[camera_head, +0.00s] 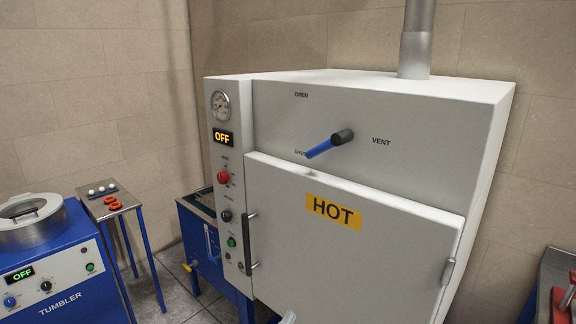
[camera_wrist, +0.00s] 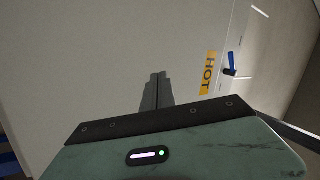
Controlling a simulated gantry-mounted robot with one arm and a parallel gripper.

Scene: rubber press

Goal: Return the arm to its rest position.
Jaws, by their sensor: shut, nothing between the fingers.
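My gripper (camera_wrist: 157,76) shows in the wrist view with its two dark fingers together and nothing between them. It points toward the pale front of the oven (camera_wrist: 90,60), apart from the orange HOT label (camera_wrist: 209,72). In the head view only a small pale piece, possibly part of my arm, shows at the bottom edge; the fingers cannot be made out there. The oven door (camera_head: 340,245) looks closed, with the HOT label (camera_head: 333,212) on it. The blue vent lever (camera_head: 325,147) points down-left toward SHUT.
The oven display (camera_head: 222,138) reads OFF. A blue tumbler (camera_head: 55,265), also reading OFF, stands at the left. A small table (camera_head: 127,203) holds orange rings and white balls. A blue tank (camera_head: 203,235) stands beside the oven. Red objects (camera_head: 565,300) sit at the lower right.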

